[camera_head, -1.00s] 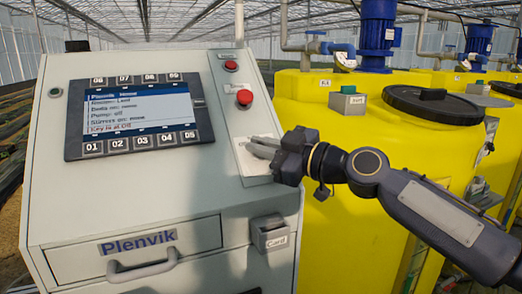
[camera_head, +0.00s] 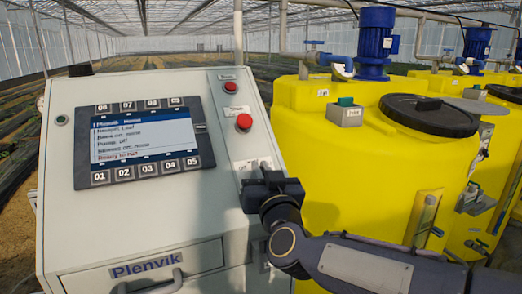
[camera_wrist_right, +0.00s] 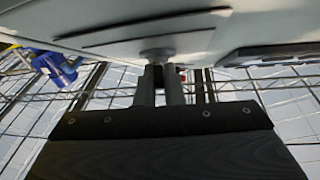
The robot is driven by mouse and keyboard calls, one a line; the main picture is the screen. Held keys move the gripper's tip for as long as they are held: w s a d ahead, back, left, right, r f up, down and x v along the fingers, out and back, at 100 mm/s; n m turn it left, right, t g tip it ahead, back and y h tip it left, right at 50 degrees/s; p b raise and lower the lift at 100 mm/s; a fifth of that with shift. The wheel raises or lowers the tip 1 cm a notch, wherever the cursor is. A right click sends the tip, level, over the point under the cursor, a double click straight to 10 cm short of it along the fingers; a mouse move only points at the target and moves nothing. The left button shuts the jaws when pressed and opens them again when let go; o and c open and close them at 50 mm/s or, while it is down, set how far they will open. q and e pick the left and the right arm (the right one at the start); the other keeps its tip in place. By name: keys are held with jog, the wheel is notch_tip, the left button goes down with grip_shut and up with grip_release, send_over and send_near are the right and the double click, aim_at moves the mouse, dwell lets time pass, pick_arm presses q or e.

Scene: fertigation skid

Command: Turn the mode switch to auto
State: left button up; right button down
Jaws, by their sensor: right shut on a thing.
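The mode switch (camera_wrist_right: 157,53) shows in the right wrist view as a rounded grey knob on a light plate, between my right fingertips. In the head view its pale plate (camera_head: 240,165) is on the right part of the sloped cabinet face, below the red button. My right gripper (camera_head: 260,167) is at this plate, and its fingers (camera_wrist_right: 161,80) are shut on the knob. The gripper hides most of the switch, so its pointed setting cannot be read. My left gripper is out of view.
The cabinet's screen (camera_head: 130,138) has blurred text with a red bottom line. A red mushroom button (camera_head: 244,122) and a smaller red button (camera_head: 228,93) sit above the plate. Yellow tanks (camera_head: 350,190) stand close at the right. A drawer handle (camera_head: 150,283) projects below.

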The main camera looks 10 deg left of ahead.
jog(key=m+h+p, duration=0.2)
jog(key=m+h, duration=0.1)
jog(key=m+h+p, duration=0.2)
jog(key=m, duration=0.1)
jog(key=shift+r+t+h, duration=0.2)
jog(key=shift+t+h, duration=0.2)
jog(key=shift+f+m+g+h+p, duration=0.15)
jog(key=shift+m+g+h+p, duration=0.25)
jog(key=shift+m+h+p, duration=1.15)
jog(key=shift+d+m+h+b, duration=0.1)
jog(key=shift+m+h+b, duration=0.2)
jog(key=shift+m, duration=0.25)
jog(key=c, duration=1.5)
grip_release()
jog(key=shift+w+f, duration=0.1)
jog(key=shift+c, duration=0.2)
jog(key=s+b, duration=0.2)
jog(key=s, duration=0.6)
jog(key=shift+a, duration=0.25)
